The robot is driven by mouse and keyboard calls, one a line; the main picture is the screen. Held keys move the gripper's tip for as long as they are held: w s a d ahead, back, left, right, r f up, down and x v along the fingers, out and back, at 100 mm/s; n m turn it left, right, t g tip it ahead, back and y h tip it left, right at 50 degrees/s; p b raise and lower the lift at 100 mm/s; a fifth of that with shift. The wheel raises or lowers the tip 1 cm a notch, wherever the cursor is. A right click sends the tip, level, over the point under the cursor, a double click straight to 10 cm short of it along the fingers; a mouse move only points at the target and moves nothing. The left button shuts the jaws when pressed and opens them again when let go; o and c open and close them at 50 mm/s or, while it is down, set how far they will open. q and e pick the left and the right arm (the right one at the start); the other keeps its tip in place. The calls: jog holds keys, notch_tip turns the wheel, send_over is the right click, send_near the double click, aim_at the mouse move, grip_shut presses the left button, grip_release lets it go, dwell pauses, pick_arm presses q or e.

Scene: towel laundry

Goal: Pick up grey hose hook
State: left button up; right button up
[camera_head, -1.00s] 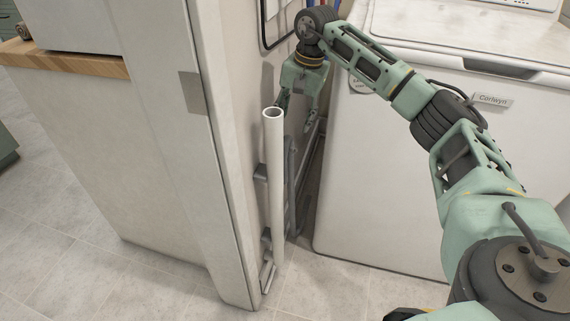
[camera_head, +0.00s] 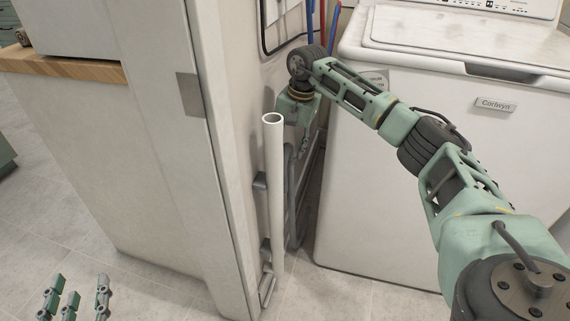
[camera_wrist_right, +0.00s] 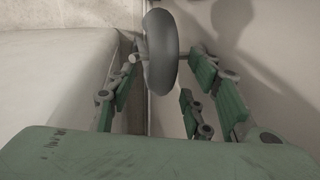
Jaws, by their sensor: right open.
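The grey hose hook (camera_head: 290,195) is a curved grey piece standing just right of a white upright pipe, by the wall in the narrow gap. In the right wrist view the grey curved hook (camera_wrist_right: 160,52) lies ahead, between the open fingers, with no clear contact. My right gripper (camera_head: 302,140) reaches down into the gap above the hook; its fingers are partly hidden in the head view. In the wrist view the right gripper (camera_wrist_right: 168,105) has its fingers spread apart and empty. My left gripper (camera_head: 76,290) shows at the lower left, fingers apart and empty, over the floor.
The white pipe (camera_head: 273,200) stands in front of the hook, on brackets. A white cabinet panel (camera_head: 170,150) borders the gap on the left, a white washing machine (camera_head: 400,200) on the right. Red and blue hoses (camera_head: 310,25) hang behind. Tiled floor (camera_head: 45,190) is open at left.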

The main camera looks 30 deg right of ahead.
grip_shut()
dwell(0.4)
dwell(0.4)
